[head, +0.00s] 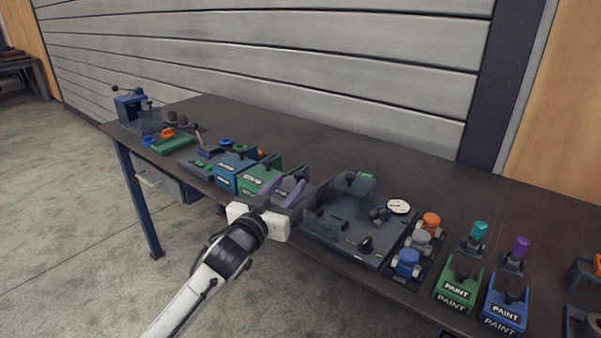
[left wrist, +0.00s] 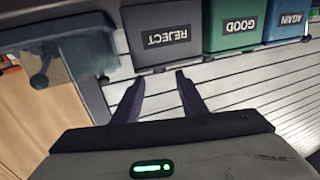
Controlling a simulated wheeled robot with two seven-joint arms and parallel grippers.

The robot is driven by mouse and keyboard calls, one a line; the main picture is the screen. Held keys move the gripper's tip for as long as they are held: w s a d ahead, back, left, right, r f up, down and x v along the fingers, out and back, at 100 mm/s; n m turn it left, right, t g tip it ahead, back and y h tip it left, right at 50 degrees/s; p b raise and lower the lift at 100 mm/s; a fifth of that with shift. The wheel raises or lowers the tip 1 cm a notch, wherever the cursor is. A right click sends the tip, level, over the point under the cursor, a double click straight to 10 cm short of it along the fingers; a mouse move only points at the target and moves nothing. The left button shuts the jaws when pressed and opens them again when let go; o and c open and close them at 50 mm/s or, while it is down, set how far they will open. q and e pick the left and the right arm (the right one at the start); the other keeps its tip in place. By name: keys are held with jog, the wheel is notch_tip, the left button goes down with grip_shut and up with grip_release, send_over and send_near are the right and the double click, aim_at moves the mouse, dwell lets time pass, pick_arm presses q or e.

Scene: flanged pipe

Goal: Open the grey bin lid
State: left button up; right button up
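The grey bin (head: 308,192) stands at the table's front edge, at the right end of a row of bins. Its REJECT label shows upside down in the left wrist view on the grey bin's front (left wrist: 165,38). The grey lid is largely hidden behind my gripper in the head view, so I cannot tell its position. My left gripper (head: 284,187) is in front of the grey bin, its fingers pointing towards it. In the left wrist view the two fingers (left wrist: 159,78) are apart with nothing between them. Contact with the bin cannot be told. My right gripper is not in view.
A green bin (head: 256,181) and a blue bin (head: 229,171) stand left of the grey bin. A dark grey tray (head: 340,226) with a fixture is close on its right. Paint boxes (head: 460,284) stand farther right. The table's back strip is clear.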

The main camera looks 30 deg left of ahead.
aim_at(297, 177)
pick_arm(q)
jog(key=w, duration=0.4)
jog(key=w+a, duration=0.1)
jog(key=w, duration=0.1)
jog(key=shift+w+f, duration=0.1)
jog(key=shift+w, duration=0.3)
grip_shut()
